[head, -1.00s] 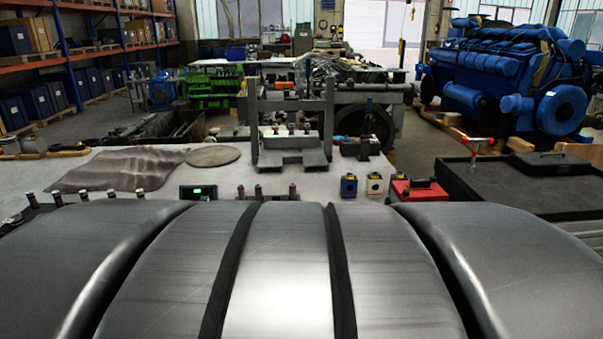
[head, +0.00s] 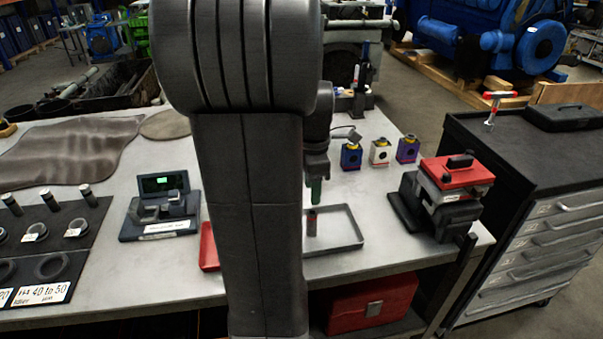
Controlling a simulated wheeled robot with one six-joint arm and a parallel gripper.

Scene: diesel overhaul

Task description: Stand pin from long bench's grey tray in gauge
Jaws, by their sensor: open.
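The grey tray (head: 359,238) lies on the long bench, partly hidden behind my arm. The gauge (head: 160,211), a dark block with a lit green display, stands on the bench left of my arm. I see no pin in it.
A red tray (head: 208,250) shows partly at my arm's left edge. A dark board (head: 50,236) with pins and rings lies far left. A red-topped clamp device (head: 448,190) stands right. Blue, white and purple blocks (head: 379,152) stand behind the grey tray. A drawer cabinet (head: 535,200) stands beside the bench.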

